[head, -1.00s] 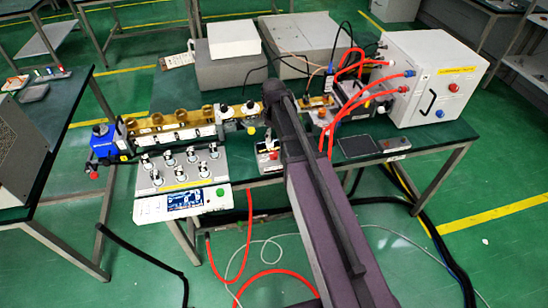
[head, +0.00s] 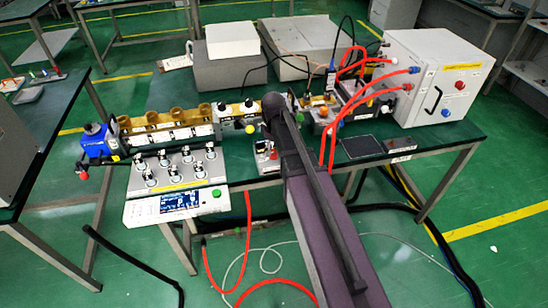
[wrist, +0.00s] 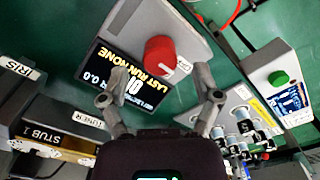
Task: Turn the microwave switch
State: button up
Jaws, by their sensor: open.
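A round red knob (wrist: 158,55) stands out from a grey box with a dark display reading "LAST RUN NONE" (wrist: 125,85). I take this knob to be the microwave switch. My gripper (wrist: 161,71) is open in the wrist view, one finger on each side of the knob's line. The knob shows between and just beyond the fingertips, and I see no clear contact; the depth gap is hard to judge. In the head view the small box (head: 264,163) sits at the table's front edge, partly behind my arm, and my fingers are hidden.
A control panel with a green button (head: 178,206) stands left of the box. A brass-topped waveguide row (head: 170,128) lies behind. A white cabinet (head: 430,72) with red hoses (head: 328,135) stands right. A "STUB 1" part (wrist: 40,137) shows close left of my gripper.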

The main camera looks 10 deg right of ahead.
jog(key=shift+f+b, duration=1.1)
jog(key=shift+f, duration=0.25)
grip_shut()
